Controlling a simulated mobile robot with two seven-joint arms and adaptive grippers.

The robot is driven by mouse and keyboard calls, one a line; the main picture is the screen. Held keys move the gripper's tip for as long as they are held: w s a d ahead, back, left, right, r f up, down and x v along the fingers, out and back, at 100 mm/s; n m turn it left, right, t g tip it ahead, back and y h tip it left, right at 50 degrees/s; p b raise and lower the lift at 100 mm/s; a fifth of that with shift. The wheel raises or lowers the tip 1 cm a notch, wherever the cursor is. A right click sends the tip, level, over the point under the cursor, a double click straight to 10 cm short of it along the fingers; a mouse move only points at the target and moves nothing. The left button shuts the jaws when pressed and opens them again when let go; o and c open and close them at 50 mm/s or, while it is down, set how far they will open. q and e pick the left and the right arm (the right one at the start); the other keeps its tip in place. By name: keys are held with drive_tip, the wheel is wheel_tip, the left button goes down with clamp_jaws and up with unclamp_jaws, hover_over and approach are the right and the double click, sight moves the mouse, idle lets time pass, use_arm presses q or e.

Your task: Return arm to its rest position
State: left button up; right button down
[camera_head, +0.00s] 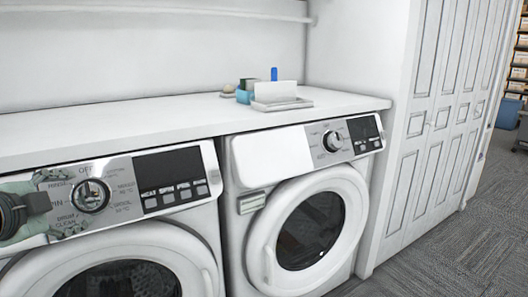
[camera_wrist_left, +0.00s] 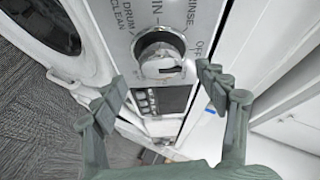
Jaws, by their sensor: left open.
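My left gripper (camera_head: 66,204) comes in from the left edge in the head view, in front of the left washer's control panel. In the left wrist view its two green-grey fingers (camera_wrist_left: 158,84) are spread wide with nothing between the tips. The round silver knob (camera_head: 92,195) of the left washer is just right of the fingers in the head view. In the wrist view the knob (camera_wrist_left: 163,55) shows beyond the gap between the fingertips. I cannot tell whether a fingertip touches the panel. My right gripper is in neither view.
A second washer (camera_head: 235,226) stands to the right under a white counter (camera_head: 150,118). On the counter are a white tray (camera_head: 283,104), a teal cup (camera_head: 244,96) and a blue object (camera_head: 274,74). White folding doors (camera_head: 432,130) stand right. The carpet (camera_head: 440,265) at lower right is clear.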

sight(90, 199)
use_arm(q)
drive_tip(key=shift+x, duration=1.85)
drive_tip(key=shift+w+f, duration=0.1)
drive_tip(key=shift+w, duration=0.05)
drive_tip(key=n, duration=0.2)
drive_tip(key=n+t+y, duration=0.1)
drive_tip(key=n, duration=0.1)
drive_tip(key=shift+f+t, duration=0.1)
drive_tip(key=shift+t, duration=0.2)
drive_tip(key=n+y, duration=0.1)
drive_tip(key=n, duration=0.1)
drive_tip(key=n+t+y, duration=0.1)
drive_tip(key=n, duration=0.2)
drive_tip(key=shift+d+f, duration=0.15)
drive_tip(key=shift+d, duration=0.05)
drive_tip(key=n+y, duration=0.1)
drive_tip(key=n, duration=0.2)
drive_tip(key=n+y, duration=0.2)
drive_tip(key=n, duration=0.1)
drive_tip(key=shift+d, duration=0.15)
drive_tip(key=n+y, duration=0.1)
drive_tip(key=n, duration=0.2)
drive_tip(key=n+g+y, duration=0.1)
drive_tip(key=n+y, duration=0.1)
drive_tip(key=n, duration=0.1)
drive_tip(key=shift+w+d+n, duration=0.1)
drive_tip(key=shift+n, duration=0.2)
